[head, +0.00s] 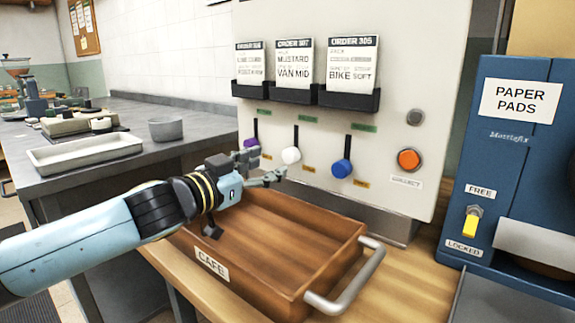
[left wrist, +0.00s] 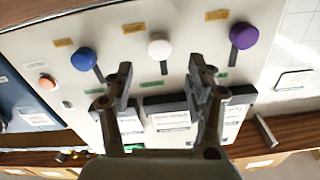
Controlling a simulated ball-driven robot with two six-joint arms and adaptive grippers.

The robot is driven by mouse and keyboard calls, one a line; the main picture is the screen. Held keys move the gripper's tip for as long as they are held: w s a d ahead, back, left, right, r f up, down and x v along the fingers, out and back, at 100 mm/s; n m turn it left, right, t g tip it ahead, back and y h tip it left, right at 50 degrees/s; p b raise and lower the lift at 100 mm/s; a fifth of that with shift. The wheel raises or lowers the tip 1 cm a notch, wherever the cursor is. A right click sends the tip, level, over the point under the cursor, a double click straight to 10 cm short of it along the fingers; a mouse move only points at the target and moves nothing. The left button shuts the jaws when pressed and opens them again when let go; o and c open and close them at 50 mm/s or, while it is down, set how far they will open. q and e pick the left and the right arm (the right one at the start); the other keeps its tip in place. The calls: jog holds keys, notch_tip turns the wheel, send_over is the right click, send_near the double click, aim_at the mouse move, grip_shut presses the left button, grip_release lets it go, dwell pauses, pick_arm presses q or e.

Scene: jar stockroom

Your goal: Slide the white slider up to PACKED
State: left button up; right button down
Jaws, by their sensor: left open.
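The white slider (head: 291,155) sits on the pale upright panel, at the lower end of its dark vertical slot. A green label (head: 307,118) is above the slot and an orange one (head: 309,170) below the knob; their words are too small to read. My left gripper (head: 270,170) is open and empty, just in front of the panel and slightly left of the knob. The left wrist view is upside down; there the white knob (left wrist: 160,48) lies beyond the fingertips, between their lines. Contact with it is not visible. My right gripper is not in view.
A purple slider (head: 251,143) and a blue slider (head: 341,168) flank the white one, both low. Order cards in black holders (head: 349,97) hang above. A wooden CAFE crate (head: 345,255) stands below my gripper. An orange button (head: 408,159) is at right.

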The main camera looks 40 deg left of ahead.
aim_at(287, 157)
pick_arm(q)
jog(key=w+b, duration=0.1)
jog(key=w, duration=0.1)
jog(key=w+b, duration=0.1)
jog(key=w, duration=0.1)
jog(key=w+b, duration=0.2)
jog(key=shift+w+d+f, duration=0.1)
jog(key=shift+w+d, duration=0.05)
jog(key=shift+d, duration=0.15)
jog(key=shift+w, duration=0.4)
jog(key=shift+r, duration=0.2)
grip_shut()
